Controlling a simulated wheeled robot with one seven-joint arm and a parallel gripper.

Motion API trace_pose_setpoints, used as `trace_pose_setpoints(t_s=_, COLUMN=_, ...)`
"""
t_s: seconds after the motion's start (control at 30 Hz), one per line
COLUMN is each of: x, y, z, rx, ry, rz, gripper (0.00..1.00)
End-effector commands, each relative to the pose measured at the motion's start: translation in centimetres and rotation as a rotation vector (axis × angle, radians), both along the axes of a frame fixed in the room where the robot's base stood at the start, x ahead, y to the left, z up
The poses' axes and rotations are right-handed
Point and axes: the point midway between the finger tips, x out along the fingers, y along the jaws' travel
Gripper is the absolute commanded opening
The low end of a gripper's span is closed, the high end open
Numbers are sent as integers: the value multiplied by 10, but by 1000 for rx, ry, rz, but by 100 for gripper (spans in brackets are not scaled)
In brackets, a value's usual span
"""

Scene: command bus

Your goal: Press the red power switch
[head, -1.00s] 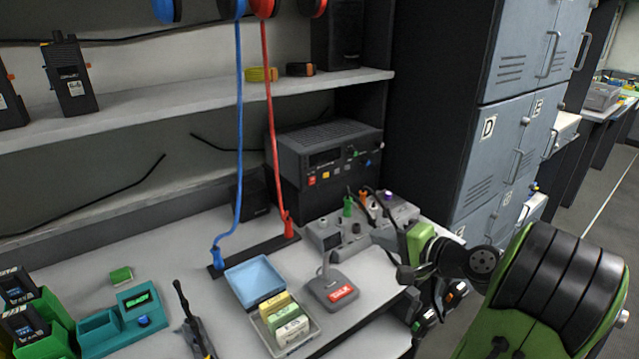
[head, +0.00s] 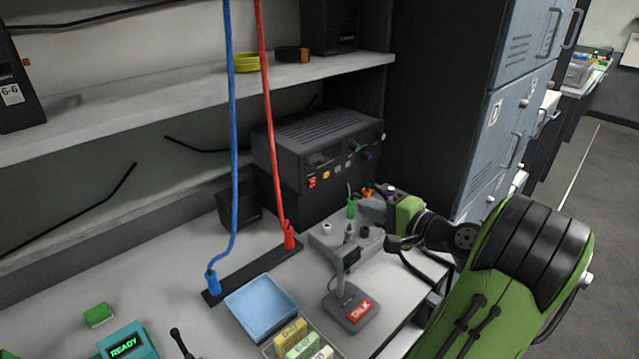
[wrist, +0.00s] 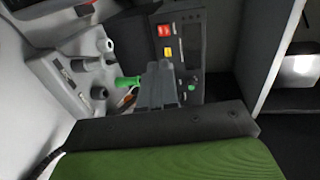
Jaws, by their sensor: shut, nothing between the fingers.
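The red power switch (head: 312,182) is a small red square at the lower left of the front panel of the black radio unit (head: 318,140). In the wrist view the red switch (wrist: 164,31) lies beyond my fingertips, with a yellow button (wrist: 168,52) beside it. My gripper (head: 364,205) is shut and empty, in front of and to the right of the radio in the head view, apart from the switch. In the wrist view my shut fingers (wrist: 160,68) point toward the radio panel.
A grey jack box (head: 326,240) with a green plug (head: 351,208) and other plugs stands just below my gripper. A TALK microphone base (head: 352,308), a blue tray (head: 262,303) and hanging blue and red cables (head: 266,110) are to the left. Lockers (head: 510,120) stand at right.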

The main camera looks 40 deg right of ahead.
Motion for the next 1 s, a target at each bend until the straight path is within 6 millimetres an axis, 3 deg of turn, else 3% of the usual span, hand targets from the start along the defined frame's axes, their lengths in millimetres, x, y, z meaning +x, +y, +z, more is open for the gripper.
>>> trace_pose_setpoints(t_s=0.23, x=18, y=2, z=-4, rx=0, ry=0, rz=6, gripper=0)
trace_pose_setpoints(t_s=0.63, x=104, y=5, z=-18, rx=0, ry=-1, rz=6, gripper=0)
trace_pose_setpoints(t_s=0.7, x=117, y=5, z=-13, rx=-1, ry=-1, rz=4, gripper=0)
trace_pose_setpoints(t_s=0.83, x=133, y=4, z=-11, rx=0, ry=-1, rz=3, gripper=0)
trace_pose_setpoints(t_s=1.0, x=139, y=4, z=-11, rx=0, ry=0, rz=0, gripper=0)
